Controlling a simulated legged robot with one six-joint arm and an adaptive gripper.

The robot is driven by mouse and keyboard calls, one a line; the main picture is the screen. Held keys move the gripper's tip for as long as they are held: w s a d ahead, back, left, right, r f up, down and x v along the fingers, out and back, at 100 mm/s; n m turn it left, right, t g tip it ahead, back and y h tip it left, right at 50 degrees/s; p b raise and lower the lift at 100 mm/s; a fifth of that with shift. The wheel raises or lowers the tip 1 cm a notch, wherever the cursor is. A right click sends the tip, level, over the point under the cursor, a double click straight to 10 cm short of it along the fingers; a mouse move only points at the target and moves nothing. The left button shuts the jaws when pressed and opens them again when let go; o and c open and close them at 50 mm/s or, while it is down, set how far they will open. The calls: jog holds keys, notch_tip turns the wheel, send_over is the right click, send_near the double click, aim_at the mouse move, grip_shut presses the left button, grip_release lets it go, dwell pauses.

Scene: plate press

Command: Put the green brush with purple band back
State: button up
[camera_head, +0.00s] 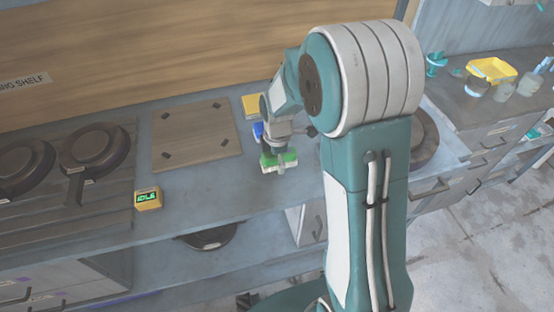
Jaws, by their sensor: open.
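A green item with a pale lower part (270,162), which looks like the green brush, lies on the grey counter (215,192). No purple band can be made out on it at this size. My gripper (281,162) is directly over it and overlaps it in the picture. The jaws are open, and whether they touch the item cannot be told. A small blue item (257,131) shows just behind and left of my gripper, partly hidden by it.
A square plate (192,136) with dark corner marks lies left of my gripper. Dark round pans (97,147) sit further left. A small yellow display box (148,199) reads IDLE. A yellow block (252,105) is at the back. Bare counter lies in front.

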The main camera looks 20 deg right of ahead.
notch_tip(320, 180, up, 12)
jog(key=shift+f, duration=0.1)
jog(key=s+r+m+t, duration=0.2)
jog(key=s+r+m, duration=0.3)
jog(key=s+m, duration=0.4)
jog(key=s+r+m+t, duration=0.3)
jog(key=s+r+m, duration=0.2)
jog(key=s+m, duration=0.4)
jog(key=s, duration=0.2)
jog(key=shift+s+d+t, duration=0.2)
jog(key=shift+s+t, duration=0.1)
jog(key=shift+s, duration=0.1)
jog(key=shift+r, duration=0.1)
